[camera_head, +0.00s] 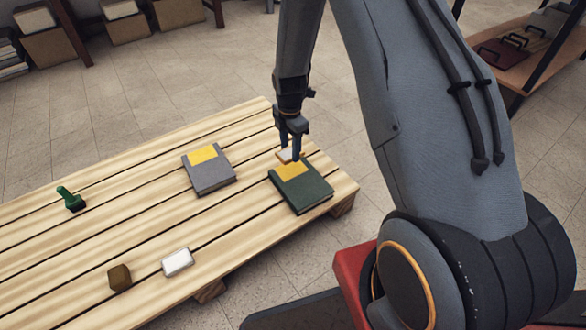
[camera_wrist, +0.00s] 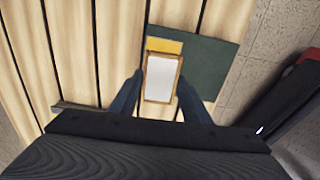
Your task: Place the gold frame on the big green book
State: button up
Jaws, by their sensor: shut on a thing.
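The gold frame (camera_wrist: 162,79) is a small white-faced piece with a gold rim. My gripper (camera_head: 291,150) is shut on it, with one finger on each side in the wrist view (camera_wrist: 160,88). In the head view the frame (camera_head: 285,156) shows only in part behind my fingers, at the far edge of the big green book. The big green book (camera_head: 312,193) lies flat near the table's right end, with a yellow patch on its cover. In the wrist view the frame overlaps part of the book (camera_wrist: 208,62). I cannot tell whether they touch.
A grey book (camera_head: 211,177) with a yellow patch lies left of the green one on the slatted wooden table (camera_head: 120,215). A green stamp-like object (camera_head: 71,199), a brown block (camera_head: 119,277) and a white block (camera_head: 177,262) stand further left and nearer. Table space between them is clear.

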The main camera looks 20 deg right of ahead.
aim_at(290, 169)
notch_tip(290, 169, down, 7)
jog(key=shift+b, duration=1.25)
jog(key=shift+f, duration=0.15)
jog(key=o, duration=1)
jog(key=shift+o, duration=0.2)
